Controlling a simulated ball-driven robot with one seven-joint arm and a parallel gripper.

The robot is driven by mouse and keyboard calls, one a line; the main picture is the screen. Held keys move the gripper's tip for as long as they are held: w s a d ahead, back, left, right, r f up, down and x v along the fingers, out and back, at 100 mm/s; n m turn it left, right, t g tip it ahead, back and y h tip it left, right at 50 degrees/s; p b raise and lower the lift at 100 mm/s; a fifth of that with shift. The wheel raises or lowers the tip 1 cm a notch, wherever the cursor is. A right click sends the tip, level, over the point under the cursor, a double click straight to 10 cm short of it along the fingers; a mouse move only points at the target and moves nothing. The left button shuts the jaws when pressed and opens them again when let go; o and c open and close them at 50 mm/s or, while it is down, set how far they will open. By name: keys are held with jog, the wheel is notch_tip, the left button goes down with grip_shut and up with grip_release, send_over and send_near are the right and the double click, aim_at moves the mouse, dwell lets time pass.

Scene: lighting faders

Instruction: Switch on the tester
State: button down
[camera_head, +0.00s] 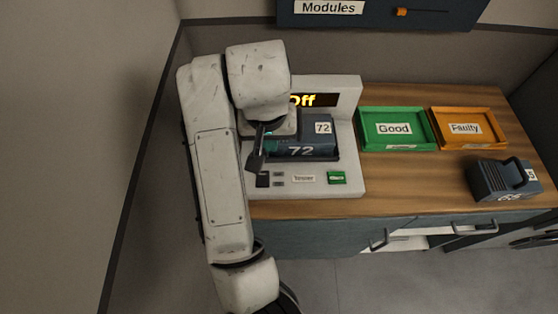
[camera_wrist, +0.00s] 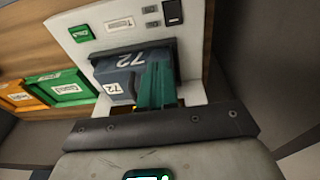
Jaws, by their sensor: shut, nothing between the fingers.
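The white tester (camera_head: 350,110) stands at the left end of the wooden counter. Its display (camera_head: 318,100) shows "Off" in yellow, partly hidden by my arm. A blue-grey module marked 72 (camera_head: 318,140) sits in its slot. On the front panel are a black switch (camera_head: 263,180), a "Tester" label (camera_head: 304,178) and a green labelled part (camera_head: 337,177). In the wrist view the black switch (camera_wrist: 173,12) is at the top. My gripper (camera_wrist: 158,68) is shut and empty, with teal fingers over the slot beside the module (camera_wrist: 125,72). Whether they touch it is unclear.
A green "Good" tray (camera_head: 397,146) and an orange "Faulty" tray (camera_head: 471,143) lie right of the tester, both empty. Another dark module (camera_head: 490,185) with a handle stands at the counter's right. A "Modules" board (camera_head: 385,18) hangs above. A wall is close on the left.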

jog(key=a, duration=0.1)
jog(key=s+a+r, duration=0.1)
jog(key=shift+a+g, duration=0.3)
jog(key=b, duration=0.6)
send_over(262, 172)
jog(key=f, duration=0.6)
jog(key=s+f, duration=0.1)
jog(key=f, duration=0.3)
jog(key=shift+d+f, duration=0.1)
jog(key=shift+w+f, duration=0.15)
jog(key=shift+f, duration=0.8)
jog(key=shift+w+f, duration=0.15)
jog(key=shift+f, duration=0.75)
